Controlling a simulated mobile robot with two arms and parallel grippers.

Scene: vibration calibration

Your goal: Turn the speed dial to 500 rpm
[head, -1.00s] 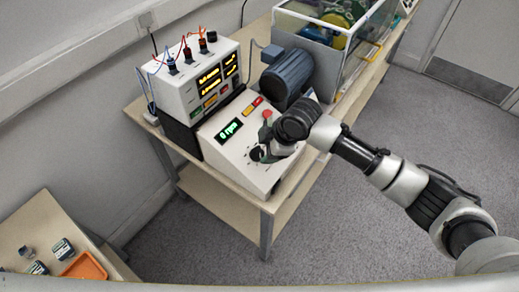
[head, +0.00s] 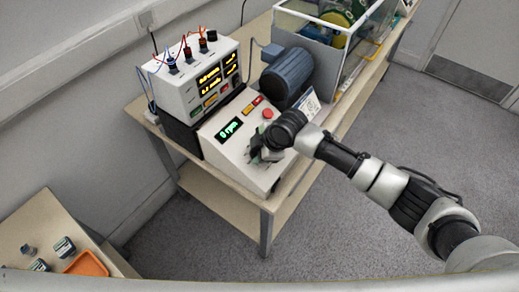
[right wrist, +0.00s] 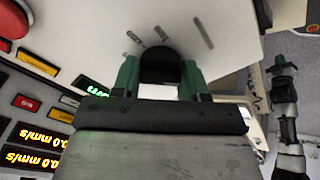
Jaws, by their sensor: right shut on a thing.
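The speed dial (right wrist: 160,68) is a black round knob on the sloped white control panel (head: 232,162). In the right wrist view it sits between the two green fingers of my right gripper (right wrist: 160,80), which is shut on it. In the head view my right gripper (head: 262,150) is at the panel's lower right and hides the dial. The green display (head: 229,130) on the panel reads 0 rpm.
A red button (head: 268,114) sits on the panel above my gripper. A white meter box (head: 200,75) with cables stands behind left. A dark motor (head: 288,75) and a clear-walled enclosure (head: 335,40) stand behind. An orange tray (head: 87,264) lies on the lower-left table.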

